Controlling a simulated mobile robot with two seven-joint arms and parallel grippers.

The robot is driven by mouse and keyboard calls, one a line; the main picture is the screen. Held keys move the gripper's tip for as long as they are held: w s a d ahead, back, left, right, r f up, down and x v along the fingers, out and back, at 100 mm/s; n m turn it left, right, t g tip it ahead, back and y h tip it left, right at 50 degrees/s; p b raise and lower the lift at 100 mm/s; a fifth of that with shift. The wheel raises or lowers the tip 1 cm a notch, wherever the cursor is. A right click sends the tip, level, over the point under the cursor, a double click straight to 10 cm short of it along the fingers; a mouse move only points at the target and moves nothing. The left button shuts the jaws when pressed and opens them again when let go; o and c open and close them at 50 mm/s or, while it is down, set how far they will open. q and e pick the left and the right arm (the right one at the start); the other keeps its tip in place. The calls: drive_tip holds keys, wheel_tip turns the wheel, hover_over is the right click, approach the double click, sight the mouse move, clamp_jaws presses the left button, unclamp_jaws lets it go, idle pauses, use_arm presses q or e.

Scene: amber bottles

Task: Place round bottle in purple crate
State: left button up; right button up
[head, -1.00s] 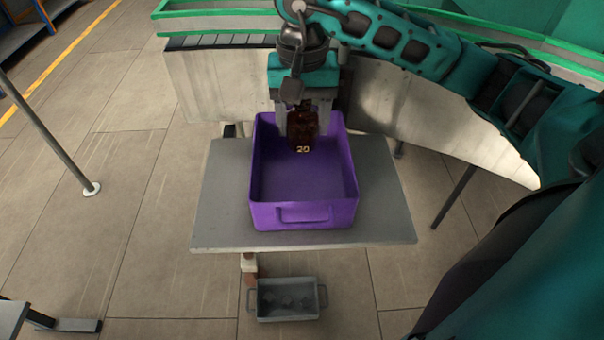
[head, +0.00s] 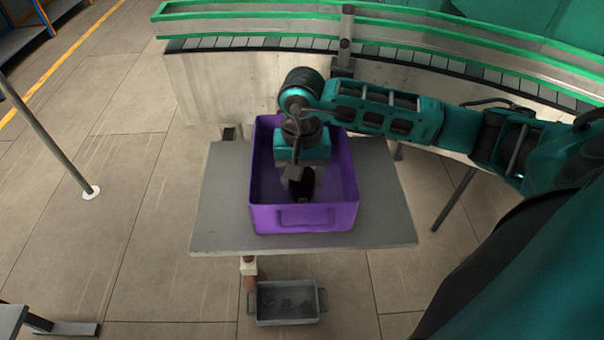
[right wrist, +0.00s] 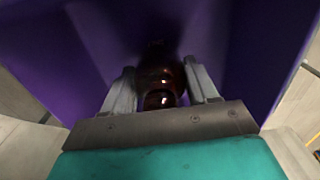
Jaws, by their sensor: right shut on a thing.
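The purple crate (head: 340,216) stands on a small grey table. My right gripper (head: 301,184) reaches down inside the crate, fingers below the rim. It is shut on a dark amber bottle (head: 304,186), which is inside the crate and partly hidden by the gripper. In the right wrist view the amber bottle (right wrist: 160,82) sits between the two grey fingers, with the purple crate walls (right wrist: 70,55) around it. Shadow hides whether the bottle touches the crate floor. My left gripper is not in view.
The grey table (head: 385,210) has bare surface on both sides of the crate. A grey metal bin (head: 287,303) is below the table's front edge. A conveyor (head: 230,45) with green rails runs behind. A thin pole (head: 50,140) stands at left.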

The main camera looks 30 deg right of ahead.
drive_tip(key=shift+f, duration=0.1)
drive_tip(key=o, duration=1)
drive_tip(key=shift+c, duration=0.2)
drive_tip(key=shift+o, duration=0.7)
drive_tip(key=shift+r, duration=0.35)
wheel_tip(320, 180, up, 12)
drive_tip(key=shift+f, duration=0.15)
